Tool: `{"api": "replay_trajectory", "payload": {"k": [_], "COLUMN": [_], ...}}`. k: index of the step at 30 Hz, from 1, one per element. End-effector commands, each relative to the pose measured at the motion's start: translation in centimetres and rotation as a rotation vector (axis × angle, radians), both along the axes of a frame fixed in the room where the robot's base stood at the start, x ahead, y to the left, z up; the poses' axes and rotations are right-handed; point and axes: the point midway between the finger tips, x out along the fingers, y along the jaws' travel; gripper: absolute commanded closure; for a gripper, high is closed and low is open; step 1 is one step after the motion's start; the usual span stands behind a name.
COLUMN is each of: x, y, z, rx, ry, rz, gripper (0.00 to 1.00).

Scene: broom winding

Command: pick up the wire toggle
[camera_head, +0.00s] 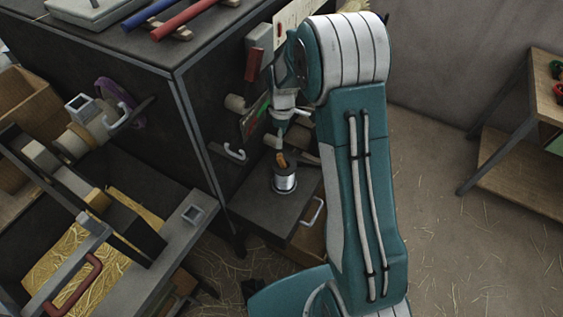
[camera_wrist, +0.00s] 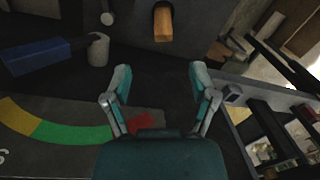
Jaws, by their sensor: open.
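A small orange-brown wooden piece, which looks like the wire toggle (camera_head: 282,160), is at the top of a silver wire spool (camera_head: 285,181) in the head view. What looks like the same toggle (camera_wrist: 163,22) is at the top centre of the wrist view, beyond the fingertips and near the middle between them. My gripper (camera_wrist: 160,76) is open, with nothing between its fingers. In the head view my gripper (camera_head: 287,118) is above the spool, beside the dark machine's side, partly hidden by my arm. How the toggle is attached cannot be told.
The dark cabinet (camera_head: 135,90) stands close by the gripper. A coloured gauge plate (camera_wrist: 75,135), a blue handle (camera_wrist: 35,56) and a pale cylinder (camera_wrist: 98,48) are near it in the wrist view. A wooden table (camera_head: 525,165) stands right; open floor (camera_head: 450,230) lies before it.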

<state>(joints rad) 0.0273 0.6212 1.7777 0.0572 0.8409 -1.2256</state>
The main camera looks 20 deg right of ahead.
Motion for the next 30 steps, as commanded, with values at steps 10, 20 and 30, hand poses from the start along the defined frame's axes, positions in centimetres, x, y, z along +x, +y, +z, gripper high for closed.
{"api": "replay_trajectory", "payload": {"k": [10, 20, 30], "x": [-0.6, -1.3, -1.4], "y": [0.4, 0.5, 0.5], "z": [-4.5, -8.9, -9.6], "rx": [-0.003, -0.002, -0.002], "ry": [0.002, 0.003, 0.001], "rz": [-0.002, -0.002, -0.002], "gripper": [0.26, 0.26, 0.35]}}
